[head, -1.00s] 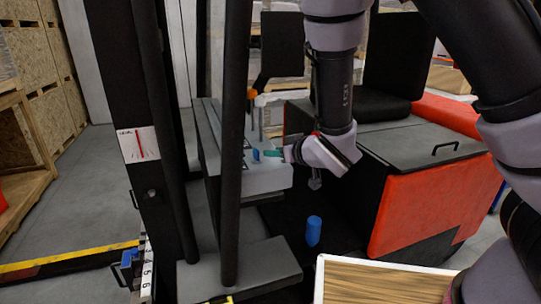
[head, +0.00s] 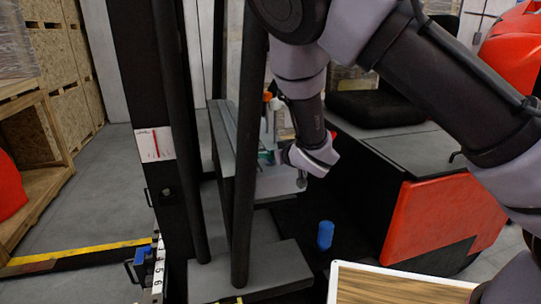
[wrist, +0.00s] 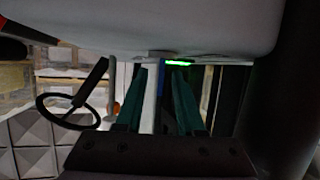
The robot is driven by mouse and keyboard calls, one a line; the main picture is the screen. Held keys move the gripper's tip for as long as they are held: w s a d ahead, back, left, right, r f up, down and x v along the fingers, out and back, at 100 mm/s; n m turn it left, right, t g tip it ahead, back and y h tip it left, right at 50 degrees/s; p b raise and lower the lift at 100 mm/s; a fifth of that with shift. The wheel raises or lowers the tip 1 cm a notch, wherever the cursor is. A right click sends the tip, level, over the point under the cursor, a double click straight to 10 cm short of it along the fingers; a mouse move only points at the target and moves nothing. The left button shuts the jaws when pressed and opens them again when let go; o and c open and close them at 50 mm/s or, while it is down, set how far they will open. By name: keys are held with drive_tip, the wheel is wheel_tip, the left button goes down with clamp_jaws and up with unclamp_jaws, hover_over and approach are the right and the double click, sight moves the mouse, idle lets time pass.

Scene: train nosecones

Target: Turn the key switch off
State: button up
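My gripper (head: 268,157) is at the light grey console (head: 280,183) behind the dark mast, with its teal fingertips partly hidden by the mast and console. In the wrist view the two teal fingers (wrist: 160,76) stand apart. A small blue piece (wrist: 160,88) and a pale upright edge show between them; I cannot tell whether a finger touches either. The blue piece may be part of the key switch, but no key shape is clear. A lit green strip (wrist: 177,63) shows just beyond the fingertips.
A blue cylinder (head: 325,235) stands on the dark floor of the vehicle. A dark steering wheel (wrist: 70,112) is left of the fingers. Dark mast posts (head: 247,150) stand left of my gripper, and a red-sided seat box (head: 425,225) stands right.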

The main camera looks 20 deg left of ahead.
clamp_jaws()
drive_tip(key=shift+w+d+n+g+y, duration=0.1)
drive_tip(key=shift+d+n+g+y, duration=0.05)
drive_tip(key=shift+n+g+y, duration=0.45)
drive_tip(key=shift+n+g, duration=0.1)
drive_tip(key=shift+n, duration=0.1)
drive_tip(key=n+g+y, duration=0.2)
drive_tip(key=n+g, duration=0.3)
drive_tip(key=shift+w, duration=0.1)
drive_tip(key=n+g, duration=0.5)
drive_tip(key=g, duration=0.1)
drive_tip(key=shift+f+n+g+h, duration=0.1)
drive_tip(key=shift+n+g+h, duration=0.8)
drive_tip(key=shift+n+g, duration=0.85)
drive_tip(key=shift+s+g, duration=0.2)
drive_tip(key=shift+g, duration=0.05)
